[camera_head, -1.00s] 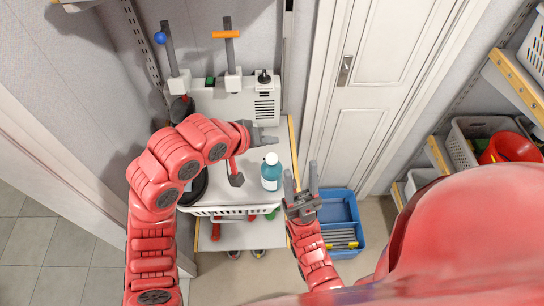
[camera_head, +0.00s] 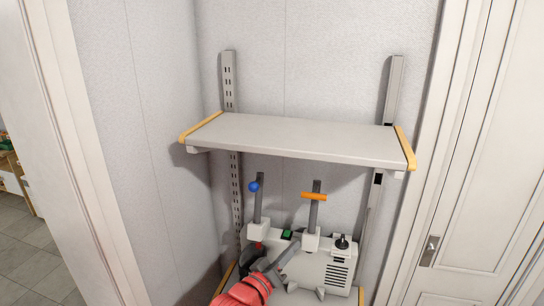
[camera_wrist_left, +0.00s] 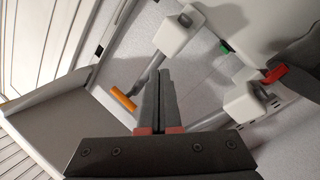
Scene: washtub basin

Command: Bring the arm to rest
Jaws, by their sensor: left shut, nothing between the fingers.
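My left gripper (camera_head: 284,262) comes up from the bottom of the head view on its red arm. It is in front of the white lever unit (camera_head: 340,268), below the upper shelf. In the left wrist view its two dark fingers (camera_wrist_left: 155,100) lie together with nothing between them. Behind them are the orange-handled lever (camera_wrist_left: 122,100) and the white wall. I cannot tell whether the fingers touch the unit.
A grey shelf (camera_head: 300,137) with yellow ends juts out above the unit. The unit carries a blue-knobbed lever (camera_head: 254,187), an orange-handled lever (camera_head: 314,196), a green button (camera_head: 287,234) and a black knob (camera_head: 342,242). A white door (camera_head: 475,170) stands at right.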

